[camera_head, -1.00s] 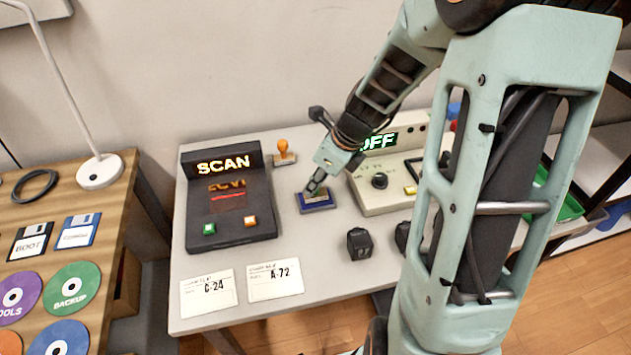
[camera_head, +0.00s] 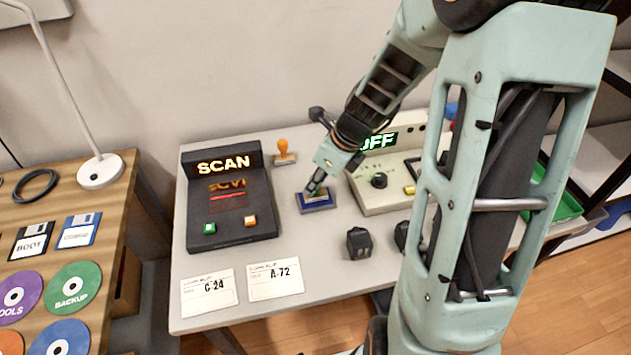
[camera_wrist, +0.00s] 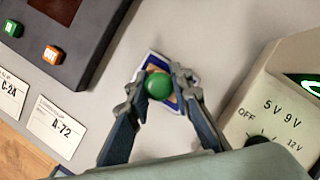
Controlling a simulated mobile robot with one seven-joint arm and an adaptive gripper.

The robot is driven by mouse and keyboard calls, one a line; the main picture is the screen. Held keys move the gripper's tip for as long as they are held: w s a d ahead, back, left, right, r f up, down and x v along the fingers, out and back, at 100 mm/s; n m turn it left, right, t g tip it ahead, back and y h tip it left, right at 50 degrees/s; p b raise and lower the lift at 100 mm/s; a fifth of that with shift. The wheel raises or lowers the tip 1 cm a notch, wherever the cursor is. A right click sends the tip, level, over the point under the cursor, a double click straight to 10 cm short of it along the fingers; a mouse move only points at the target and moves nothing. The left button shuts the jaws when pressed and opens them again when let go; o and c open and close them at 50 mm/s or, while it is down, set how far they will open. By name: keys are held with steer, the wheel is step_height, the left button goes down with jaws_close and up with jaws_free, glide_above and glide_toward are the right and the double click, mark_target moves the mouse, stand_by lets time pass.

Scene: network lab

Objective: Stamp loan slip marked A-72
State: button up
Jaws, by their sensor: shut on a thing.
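The loan slip marked A-72 (camera_head: 275,280) lies flat at the front of the grey table, to the right of the C-24 slip (camera_head: 209,292). Both slips also show at the left of the wrist view, A-72 (camera_wrist: 57,127) and C-24 (camera_wrist: 10,95). My gripper (camera_head: 316,186) is shut on a stamp with a round green knob (camera_wrist: 158,85). The stamp is over the blue ink pad (camera_head: 318,208). Its lower end is hidden by the fingers and knob, so I cannot tell whether it touches the pad. A second stamp, with an orange handle (camera_head: 283,148), stands behind the pad.
A black SCAN device (camera_head: 235,223) stands left of the pad. A beige box (camera_head: 390,203) with a knob and a lit OFF display stands right. A small black block (camera_head: 359,242) lies in front. Bare table lies between pad and slips.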

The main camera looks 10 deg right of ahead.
stand_by(0.3)
step_height(320, 180, up, 7)
steer(key=p, duration=0.7)
steer(key=shift+f, duration=0.1)
stand_by(0.3)
